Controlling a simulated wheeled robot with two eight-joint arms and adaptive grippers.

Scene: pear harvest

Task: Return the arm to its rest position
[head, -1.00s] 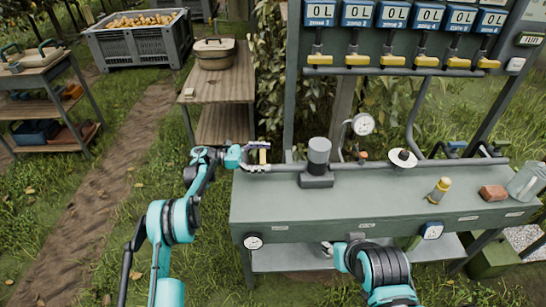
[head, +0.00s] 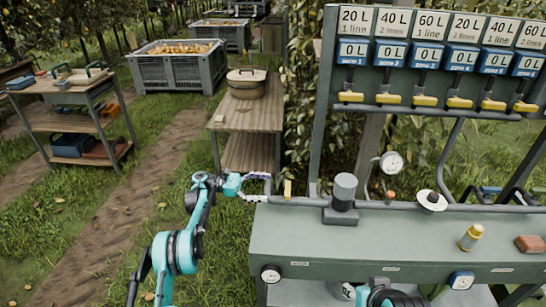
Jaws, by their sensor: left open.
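My left arm comes up from the bottom left, bent at the elbow. Its gripper (head: 262,187) is open and empty at the left end of the green bench (head: 400,238). The fingers point right, toward a small yellow lever (head: 288,189) at the end of the grey pipe, with a small gap between them. My right arm (head: 385,297) shows only as a dark and teal link at the bottom edge, in front of the bench. I cannot make out its gripper there.
A grey pump (head: 342,198), a gauge (head: 391,162), a yellow-capped bottle (head: 470,237) and a brick (head: 530,244) are on or above the bench. A panel of yellow valves (head: 438,100) rises behind. A wooden table (head: 247,118) stands behind my left gripper. Grass lies open left.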

